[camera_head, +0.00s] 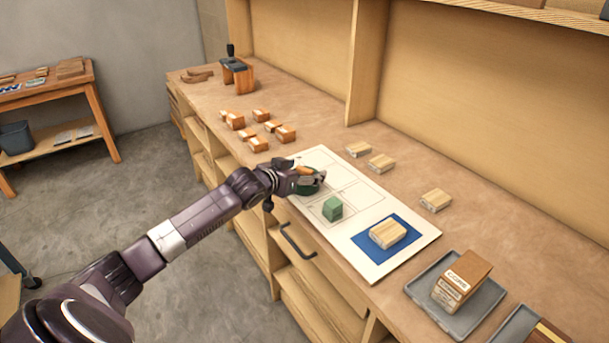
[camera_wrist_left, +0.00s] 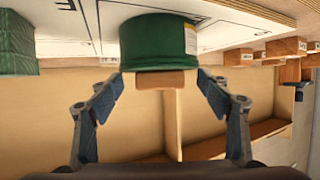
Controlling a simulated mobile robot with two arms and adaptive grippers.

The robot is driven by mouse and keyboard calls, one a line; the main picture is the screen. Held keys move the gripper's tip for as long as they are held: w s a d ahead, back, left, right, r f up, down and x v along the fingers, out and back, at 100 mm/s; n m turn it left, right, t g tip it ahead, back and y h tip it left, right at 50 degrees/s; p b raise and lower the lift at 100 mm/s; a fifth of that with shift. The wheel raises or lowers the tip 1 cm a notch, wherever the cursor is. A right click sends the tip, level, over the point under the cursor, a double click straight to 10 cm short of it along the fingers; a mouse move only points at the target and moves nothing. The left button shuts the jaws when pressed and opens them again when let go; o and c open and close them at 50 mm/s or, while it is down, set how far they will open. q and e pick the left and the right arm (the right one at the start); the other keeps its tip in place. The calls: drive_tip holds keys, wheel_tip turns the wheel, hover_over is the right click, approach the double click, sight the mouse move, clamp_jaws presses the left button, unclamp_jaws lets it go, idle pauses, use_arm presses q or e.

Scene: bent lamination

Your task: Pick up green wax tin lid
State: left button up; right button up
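The green wax tin (camera_head: 309,187) stands on the white marked board, partly hidden by my left gripper. It also shows, upside down, in the left wrist view (camera_wrist_left: 158,42), as a round green body with a pale label at one side. A small wooden knob-like piece (camera_wrist_left: 160,79) sits on its top; the seam between lid and tin cannot be made out. My left gripper (camera_wrist_left: 160,85) is at the top of the tin. Its two fingers are spread either side of the wooden piece, with visible gaps. My right gripper is not in view.
A green block (camera_head: 332,209) and a wooden block (camera_head: 388,233) on a blue square (camera_head: 362,247) share the board (camera_head: 427,233). Small wooden blocks (camera_head: 381,163) lie behind it. A grey tray (camera_head: 462,325) with a labelled box (camera_head: 462,282) stands at right. Several blocks (camera_head: 285,134) lie farther left.

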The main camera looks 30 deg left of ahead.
use_arm(q)
drive_tip(key=c, duration=0.7)
drive_tip(key=shift+r, duration=0.15)
